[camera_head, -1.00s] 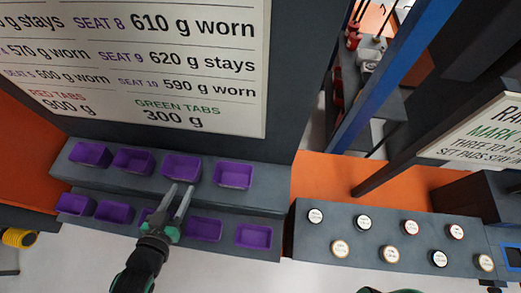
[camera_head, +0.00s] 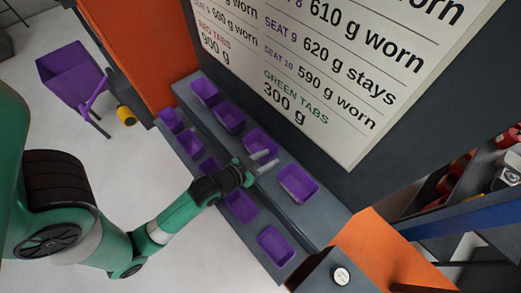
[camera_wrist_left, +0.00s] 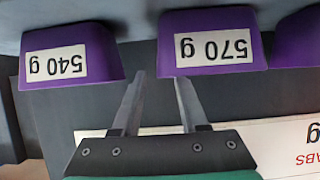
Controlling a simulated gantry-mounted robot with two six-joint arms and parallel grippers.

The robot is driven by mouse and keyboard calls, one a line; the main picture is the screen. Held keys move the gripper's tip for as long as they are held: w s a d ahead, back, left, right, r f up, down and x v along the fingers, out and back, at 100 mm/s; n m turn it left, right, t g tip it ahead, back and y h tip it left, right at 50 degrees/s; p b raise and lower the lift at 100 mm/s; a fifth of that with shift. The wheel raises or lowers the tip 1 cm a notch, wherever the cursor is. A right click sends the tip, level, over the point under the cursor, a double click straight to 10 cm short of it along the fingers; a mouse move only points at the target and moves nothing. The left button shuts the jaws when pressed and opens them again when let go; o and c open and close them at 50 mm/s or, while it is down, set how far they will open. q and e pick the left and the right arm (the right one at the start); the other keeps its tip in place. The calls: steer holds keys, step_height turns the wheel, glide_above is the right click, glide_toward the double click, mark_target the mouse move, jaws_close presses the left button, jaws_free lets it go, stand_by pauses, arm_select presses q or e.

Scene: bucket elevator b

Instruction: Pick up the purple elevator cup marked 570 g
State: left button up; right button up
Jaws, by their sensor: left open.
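The purple cup marked 570 g (camera_wrist_left: 211,25) shows upside down at top centre in the left wrist view. A purple cup marked 540 g (camera_wrist_left: 68,38) is to its left, with a gap between them. My left gripper (camera_wrist_left: 160,77) is open and empty, its fingertips near that gap, by the 570 g cup's left edge. In the head view my left gripper (camera_head: 271,160) is over the upper shelf, between two purple cups. Labels cannot be read there, but the 570 g cup appears to be the third upper one (camera_head: 260,143). My right gripper is not in view.
Several other purple cups stand in two rows on the stepped grey shelf (camera_head: 322,222). A white weight sign (camera_head: 330,70) is on the dark wall behind. A purple hopper (camera_head: 70,75) stands at the far left. A round white-topped piece (camera_head: 341,276) is at bottom right.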

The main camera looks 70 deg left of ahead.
arm_select(q)
steer(key=x, duration=0.2)
steer(key=shift+w+a+f, duration=0.1)
steer(key=shift+w, duration=0.15)
jaws_close()
stand_by(1.1)
